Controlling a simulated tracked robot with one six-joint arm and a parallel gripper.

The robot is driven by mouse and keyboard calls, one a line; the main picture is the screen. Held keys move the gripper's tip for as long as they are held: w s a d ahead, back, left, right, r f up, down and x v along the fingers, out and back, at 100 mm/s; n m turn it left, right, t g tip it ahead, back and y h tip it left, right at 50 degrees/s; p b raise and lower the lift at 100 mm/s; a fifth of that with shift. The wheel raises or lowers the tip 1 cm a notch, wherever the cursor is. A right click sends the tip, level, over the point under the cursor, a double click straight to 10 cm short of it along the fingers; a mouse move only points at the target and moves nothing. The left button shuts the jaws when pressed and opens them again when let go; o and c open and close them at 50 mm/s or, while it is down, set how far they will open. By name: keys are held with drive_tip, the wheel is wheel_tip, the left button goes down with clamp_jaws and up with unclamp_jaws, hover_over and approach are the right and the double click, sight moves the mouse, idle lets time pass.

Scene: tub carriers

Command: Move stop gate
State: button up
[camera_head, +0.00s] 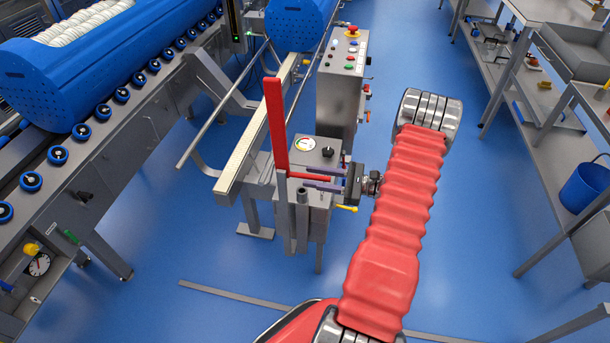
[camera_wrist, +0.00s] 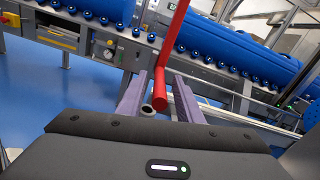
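The stop gate is a red upright bar (camera_head: 276,130) with a short red arm (camera_head: 308,177) pointing right from its foot, towards my gripper. In the wrist view the red bar (camera_wrist: 174,30) rises away from me, with the red arm's round end (camera_wrist: 161,93) below it. My gripper (camera_head: 310,178) reaches in from the right. Its two purple fingers stand apart on either side of the red arm. In the wrist view my gripper (camera_wrist: 161,78) shows a gap between each finger and the arm. A grey post end (camera_wrist: 148,110) shows just left of the red arm.
A grey stand with a dial gauge (camera_head: 306,144) is beside the gate. A button box (camera_head: 345,60) stands behind it. A roller conveyor (camera_head: 100,130) with a blue tub (camera_head: 110,75) runs along the left. Shelving and a blue bucket (camera_head: 584,187) are at the right. Open blue floor (camera_head: 470,230) lies between.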

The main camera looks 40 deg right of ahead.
sight(290, 173)
drive_tip(key=shift+x, duration=1.8)
drive_tip(key=shift+c, duration=0.3)
clamp_jaws()
drive_tip(key=shift+d, duration=0.15)
